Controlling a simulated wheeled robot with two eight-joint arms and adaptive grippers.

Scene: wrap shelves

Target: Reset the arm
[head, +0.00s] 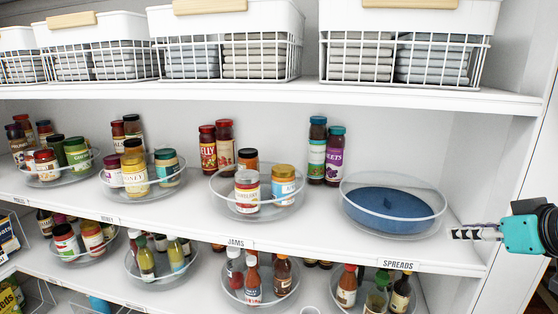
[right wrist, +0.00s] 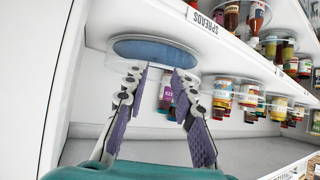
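My right gripper (head: 455,233) comes in from the right edge of the head view, its fingers in front of the right end of the middle shelf. The right wrist view shows its two purple-padded fingers (right wrist: 161,72) apart with nothing between them. The wrist picture appears upside down. Close by is a clear round turntable with a blue base (head: 392,208), empty of jars; its blue disc also shows in the wrist view (right wrist: 152,49). My left gripper is not in view.
Two jars (head: 326,152) stand behind the empty turntable. A turntable with several jars (head: 258,217) is to its left. White wire baskets (head: 405,62) fill the shelf above, and bottles on turntables stand below. The white side panel (head: 510,170) is near my right gripper.

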